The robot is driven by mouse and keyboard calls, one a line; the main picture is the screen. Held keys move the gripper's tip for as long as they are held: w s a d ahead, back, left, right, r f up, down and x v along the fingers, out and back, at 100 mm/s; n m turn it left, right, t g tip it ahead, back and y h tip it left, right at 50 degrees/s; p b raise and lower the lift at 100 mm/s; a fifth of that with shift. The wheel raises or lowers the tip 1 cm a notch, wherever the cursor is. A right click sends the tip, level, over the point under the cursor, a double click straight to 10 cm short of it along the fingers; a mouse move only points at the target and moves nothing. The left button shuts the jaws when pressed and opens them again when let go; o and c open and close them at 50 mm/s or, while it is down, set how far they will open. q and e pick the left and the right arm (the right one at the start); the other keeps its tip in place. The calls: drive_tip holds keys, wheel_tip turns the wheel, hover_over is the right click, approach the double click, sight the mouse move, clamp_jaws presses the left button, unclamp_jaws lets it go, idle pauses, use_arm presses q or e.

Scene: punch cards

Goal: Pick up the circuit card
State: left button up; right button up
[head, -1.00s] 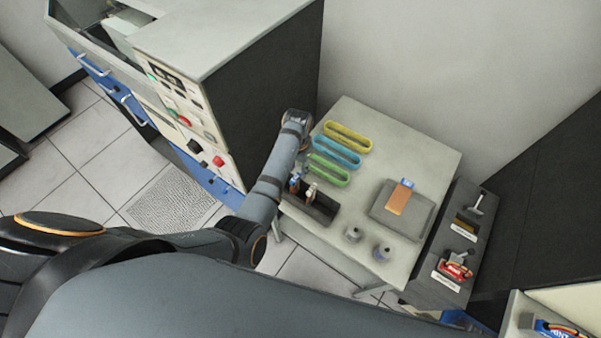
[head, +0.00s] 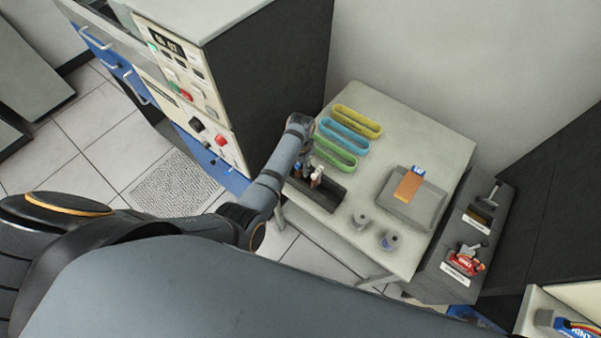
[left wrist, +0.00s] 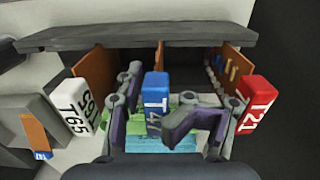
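Cards with coloured end blocks stand in a dark open box (head: 322,193) on the table. In the left wrist view the box's dark edge (left wrist: 100,37) crosses the top. A blue block marked T47 (left wrist: 154,98) sits between my left gripper's (left wrist: 168,120) spread fingers, with no clear grip on it. A white block marked T65 (left wrist: 78,106) is left of the fingers. A red block marked T21 (left wrist: 257,105) is to their right. Another orange card with a blue end (head: 408,185) lies on a grey pad. In the head view my left gripper (head: 307,160) points down over the box. My right gripper is out of view.
Yellow (head: 357,121), blue (head: 344,135) and green (head: 335,153) trays lie beside the wrist. Two small grey cylinders (head: 361,221) (head: 390,241) stand near the front edge. A tall cabinet (head: 270,90) rises close left of the arm. A dark tool stand (head: 455,272) is at right.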

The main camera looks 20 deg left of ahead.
use_arm(q)
drive_tip(key=shift+f, duration=0.2)
drive_tip(key=shift+w, duration=0.1)
clamp_jaws()
